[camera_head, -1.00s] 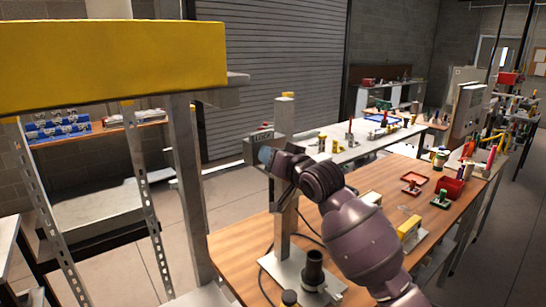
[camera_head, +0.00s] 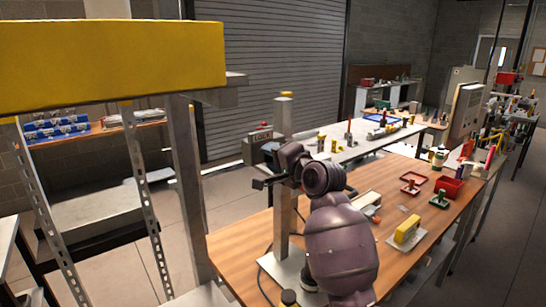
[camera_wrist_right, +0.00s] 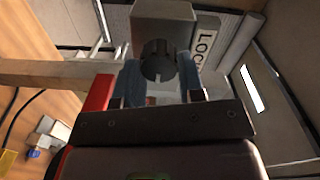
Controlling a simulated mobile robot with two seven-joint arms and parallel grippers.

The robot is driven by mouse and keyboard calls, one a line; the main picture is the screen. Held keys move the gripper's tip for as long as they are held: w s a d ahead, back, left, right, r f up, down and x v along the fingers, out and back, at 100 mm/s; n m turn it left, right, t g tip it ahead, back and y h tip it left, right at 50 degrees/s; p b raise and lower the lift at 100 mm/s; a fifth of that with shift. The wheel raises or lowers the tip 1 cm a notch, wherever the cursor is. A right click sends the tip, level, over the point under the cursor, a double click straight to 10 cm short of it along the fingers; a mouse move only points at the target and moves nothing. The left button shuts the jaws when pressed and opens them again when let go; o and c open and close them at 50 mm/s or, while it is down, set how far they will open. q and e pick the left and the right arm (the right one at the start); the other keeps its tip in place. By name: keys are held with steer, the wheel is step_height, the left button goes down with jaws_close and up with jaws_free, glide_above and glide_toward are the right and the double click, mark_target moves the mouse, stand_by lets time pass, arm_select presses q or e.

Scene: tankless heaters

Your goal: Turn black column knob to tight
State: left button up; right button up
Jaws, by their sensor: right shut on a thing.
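The black column knob (camera_wrist_right: 158,60) is ribbed and round. In the right wrist view it sits between the two blue fingers of my right gripper (camera_wrist_right: 160,78), which is shut on it. A grey housing with a "LOCK" label (camera_wrist_right: 204,42) is right beside the knob. In the head view the labelled box (camera_head: 257,142) is on the left side of an upright grey column (camera_head: 284,118). My right gripper (camera_head: 271,150) is at this box, and my wrist hides the knob there. My left gripper is not in view.
The column stands on a wooden workbench (camera_head: 235,250). A yellow block (camera_head: 408,230), a red bin (camera_head: 449,187) and small parts lie to the right. A yellow beam (camera_head: 110,55) and metal posts fill the left. A shutter door (camera_head: 270,70) is behind.

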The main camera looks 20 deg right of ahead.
steer(key=shift+f+m, duration=0.1)
steer(key=shift+m, duration=1.4)
steer(key=o, duration=0.9)
steer(key=shift+d, duration=0.1)
steer(key=b+v, duration=0.1)
steer(key=v, duration=0.9)
steer(key=shift+s+d, duration=0.15)
steer(key=shift+s, duration=0.2)
